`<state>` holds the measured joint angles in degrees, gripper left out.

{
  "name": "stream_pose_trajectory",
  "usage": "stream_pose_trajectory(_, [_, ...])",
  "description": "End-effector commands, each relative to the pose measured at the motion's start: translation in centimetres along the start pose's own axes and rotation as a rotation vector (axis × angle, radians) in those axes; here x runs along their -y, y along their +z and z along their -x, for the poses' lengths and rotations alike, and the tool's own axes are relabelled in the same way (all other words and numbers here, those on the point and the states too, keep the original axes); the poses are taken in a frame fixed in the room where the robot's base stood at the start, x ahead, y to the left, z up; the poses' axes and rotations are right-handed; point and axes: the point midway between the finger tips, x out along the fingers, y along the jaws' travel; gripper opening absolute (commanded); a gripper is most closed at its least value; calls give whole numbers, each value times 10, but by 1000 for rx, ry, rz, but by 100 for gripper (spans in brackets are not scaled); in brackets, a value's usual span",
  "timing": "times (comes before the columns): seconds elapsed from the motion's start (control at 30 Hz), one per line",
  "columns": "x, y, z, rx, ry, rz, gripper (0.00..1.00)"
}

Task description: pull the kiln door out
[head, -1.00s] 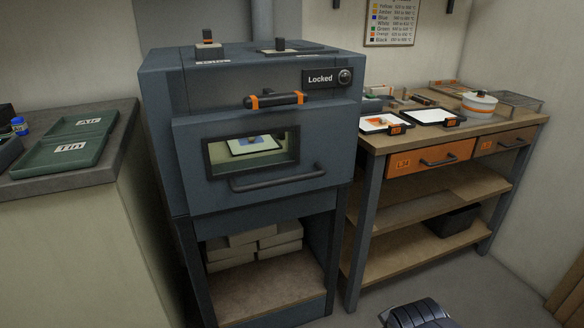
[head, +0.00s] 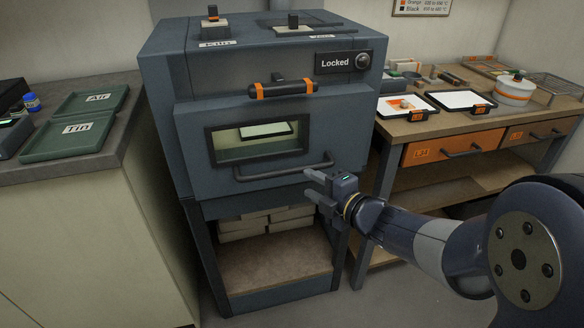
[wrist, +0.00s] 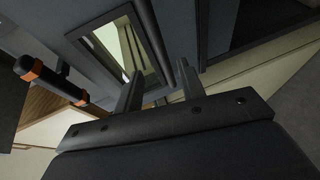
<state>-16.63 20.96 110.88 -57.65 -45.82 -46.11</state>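The kiln door (head: 250,135) is a blue-grey front panel with a window, and it looks closed. Its dark bar handle (head: 285,173) runs along the lower part. My gripper (head: 311,185) is open and empty, just below and in front of the handle's right end. In the wrist view my two fingers (wrist: 158,85) stand apart, with the door's window (wrist: 125,45) beyond them and a long dark bar, seemingly the handle (wrist: 151,40), near them. I cannot tell whether the fingers touch the handle. Through the window a pale sheet (head: 265,130) shows inside.
A sign reading "Locked" (head: 336,62) and an orange-banded bar (head: 283,89) sit above the door. A wooden workbench (head: 420,127) with trays stands right. A counter with green trays (head: 68,136) stands left. Bricks (head: 240,226) lie on the shelf below.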

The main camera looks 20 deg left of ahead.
Motion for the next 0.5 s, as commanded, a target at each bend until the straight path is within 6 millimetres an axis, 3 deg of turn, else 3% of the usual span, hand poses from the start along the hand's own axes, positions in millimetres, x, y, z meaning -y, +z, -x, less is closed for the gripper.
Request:
stream_pose_trajectory(0.3, [1,0,-60,0,-1,-3,38])
stream_pose_trajectory(0.5, [1,0,-87,2,-1,-4,38])
